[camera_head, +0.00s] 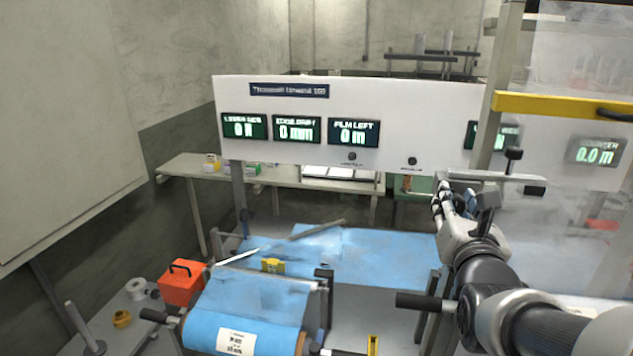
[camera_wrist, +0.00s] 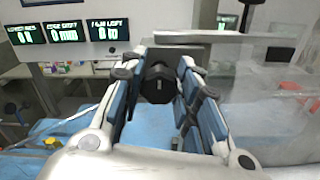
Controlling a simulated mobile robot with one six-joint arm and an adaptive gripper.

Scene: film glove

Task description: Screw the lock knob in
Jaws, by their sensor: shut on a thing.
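The black faceted lock knob (camera_wrist: 158,86) shows in the wrist view between the two fingers of my gripper (camera_wrist: 160,76). My gripper is shut on it, with a blue-padded finger on each side. The knob sits just below a grey horizontal bar (camera_wrist: 215,38); its stem and thread are hidden, so I cannot tell how deep it sits. In the head view my gripper (camera_head: 455,206) is at the right, just under the same grey bar (camera_head: 492,177). The knob cannot be made out clearly there.
A white panel with green displays (camera_head: 300,130) stands behind. A yellow bar (camera_head: 560,106) and a clear film sheet are at the right. A blue film roll (camera_head: 240,325), an orange box (camera_head: 181,283) and a blue sheet (camera_head: 380,255) lie left of my arm.

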